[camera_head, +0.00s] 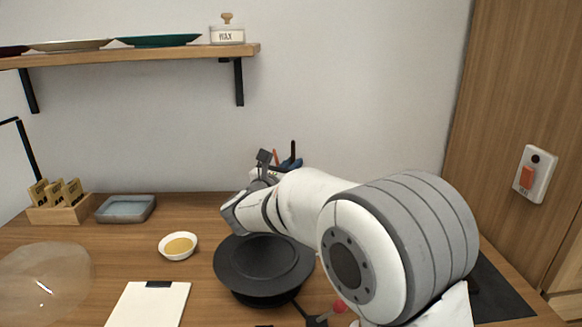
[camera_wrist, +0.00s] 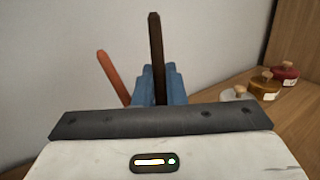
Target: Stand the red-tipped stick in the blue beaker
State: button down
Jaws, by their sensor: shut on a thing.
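My gripper (camera_wrist: 160,84) shows its blue fingers in the wrist view, shut on a dark brown stick (camera_wrist: 156,50) that points up. The stick's red tip cannot be made out. An orange-red stick (camera_wrist: 112,76) leans left, just beyond the fingers. In the head view my gripper (camera_head: 290,163) is behind my arm near the back wall, with the dark stick (camera_head: 293,149) rising from it. The orange-red stick (camera_head: 275,156) is left of it. What holds that stick is hidden. I cannot make out a blue beaker in either view.
A black round wheel (camera_head: 235,278) stands mid-table, with a red knob (camera_head: 339,306) to its right. A small bowl (camera_head: 165,250), a blue-grey tray (camera_head: 105,215) and a white pad (camera_head: 128,307) are left. Jars with red (camera_wrist: 284,75) and amber (camera_wrist: 264,90) contents stand right.

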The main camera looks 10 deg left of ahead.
jog(key=c, duration=1.4)
grip_release()
